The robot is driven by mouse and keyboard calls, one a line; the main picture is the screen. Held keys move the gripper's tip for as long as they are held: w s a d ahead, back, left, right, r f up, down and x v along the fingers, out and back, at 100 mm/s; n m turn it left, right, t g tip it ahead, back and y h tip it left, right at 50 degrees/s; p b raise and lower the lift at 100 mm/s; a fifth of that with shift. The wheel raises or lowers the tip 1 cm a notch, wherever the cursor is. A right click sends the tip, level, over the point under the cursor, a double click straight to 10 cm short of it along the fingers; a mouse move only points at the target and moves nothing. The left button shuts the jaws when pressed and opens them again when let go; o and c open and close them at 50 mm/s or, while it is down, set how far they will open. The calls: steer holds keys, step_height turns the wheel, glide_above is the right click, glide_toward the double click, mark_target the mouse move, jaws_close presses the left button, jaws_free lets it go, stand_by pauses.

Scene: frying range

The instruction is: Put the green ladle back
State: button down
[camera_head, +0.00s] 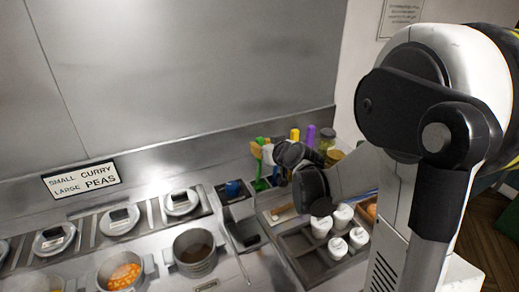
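A green upright piece (260,180), which looks like part of the green ladle, stands behind the dark well on the counter, left of my gripper. A green tip above it may be the same ladle's handle end; I cannot tell. My gripper (284,173) is small, dark and partly hidden behind my own wrist, close to the right of the green piece. Whether its fingers are open or shut, or touch the ladle, does not show. The ladle's bowl is not clearly visible.
Yellow and purple handles (310,135) and jars (326,140) stand behind my wrist. White pots (341,215) sit in a dark tray. A blue item (233,188) is in a well. Pots of orange food (125,272) and dark liquid (195,250) are front left. The steel wall is behind.

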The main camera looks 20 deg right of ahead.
steer(key=shift+f, duration=0.2)
steer(key=c, duration=1.3)
jaws_free()
steer(key=shift+r, duration=0.15)
